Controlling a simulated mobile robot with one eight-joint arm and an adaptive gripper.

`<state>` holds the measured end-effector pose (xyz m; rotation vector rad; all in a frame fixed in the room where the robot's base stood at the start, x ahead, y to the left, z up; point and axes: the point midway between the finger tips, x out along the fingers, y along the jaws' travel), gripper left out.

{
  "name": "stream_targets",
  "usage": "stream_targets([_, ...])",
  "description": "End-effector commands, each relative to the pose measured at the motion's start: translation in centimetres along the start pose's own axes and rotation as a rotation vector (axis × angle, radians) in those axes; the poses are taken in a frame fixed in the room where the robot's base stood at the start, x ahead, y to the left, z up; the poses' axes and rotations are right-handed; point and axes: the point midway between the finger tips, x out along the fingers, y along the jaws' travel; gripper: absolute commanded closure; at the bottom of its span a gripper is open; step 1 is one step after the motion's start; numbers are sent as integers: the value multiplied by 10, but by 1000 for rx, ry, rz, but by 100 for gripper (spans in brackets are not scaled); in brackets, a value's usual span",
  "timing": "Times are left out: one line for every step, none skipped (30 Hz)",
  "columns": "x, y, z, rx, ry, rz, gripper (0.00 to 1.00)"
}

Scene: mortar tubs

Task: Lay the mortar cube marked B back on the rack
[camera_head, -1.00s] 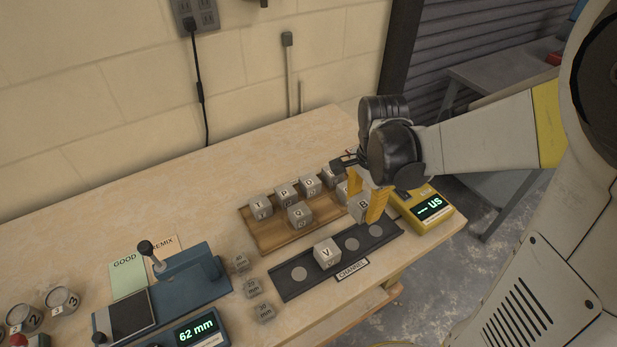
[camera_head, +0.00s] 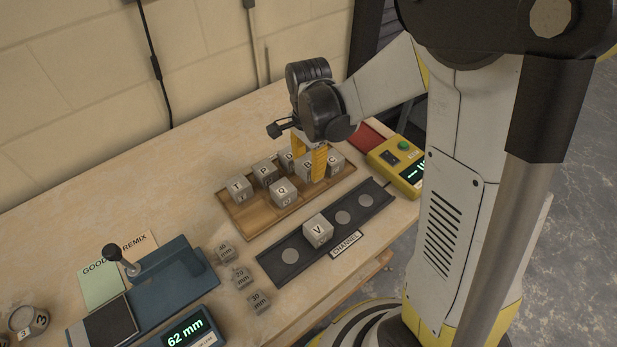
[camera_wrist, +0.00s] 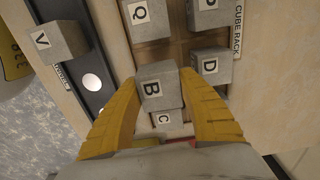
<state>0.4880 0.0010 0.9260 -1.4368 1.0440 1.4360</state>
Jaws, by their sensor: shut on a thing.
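The grey mortar cube B (camera_head: 306,169) is between the yellow fingers of my gripper (camera_head: 310,164), which is shut on it. In the wrist view cube B (camera_wrist: 152,89) shows its letter, with a finger on each side. It is over the wooden cube rack (camera_head: 262,224), beside cube Q (camera_head: 283,192) and partly covering cube C (camera_wrist: 166,120). I cannot tell whether B touches the rack. Cube D (camera_wrist: 211,66) is close to the right finger in the wrist view. Cubes T (camera_head: 240,189) and P (camera_head: 265,172) sit on the rack's left part.
Cube V (camera_head: 318,231) sits on the dark channel strip (camera_head: 268,262) in front of the rack. A yellow meter (camera_head: 395,166) stands at the right. Small mm blocks (camera_head: 240,277) and a blue gauge (camera_head: 172,285) are at the left.

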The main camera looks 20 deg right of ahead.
Motion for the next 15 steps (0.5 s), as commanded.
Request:
stream_targets([7,0,0,0,0,0,97])
stream_targets([11,0,0,0,0,0,97])
stream_targets([18,0,0,0,0,0,97])
stream_targets([23,0,0,0,0,0,97])
stream_targets([29,0,0,0,0,0,97])
stream_targets([34,0,0,0,0,0,97])
stream_targets([37,0,0,0,0,0,97])
stream_targets([39,0,0,0,0,0,97])
stream_targets([39,0,0,0,0,0,97])
stream_targets([38,0,0,0,0,0,97])
stream_targets([38,0,0,0,0,0,97])
stream_targets([37,0,0,0,0,0,97])
stream_targets([37,0,0,0,0,0,97])
stream_targets([37,0,0,0,0,0,97])
stream_targets([37,0,0,0,0,0,97])
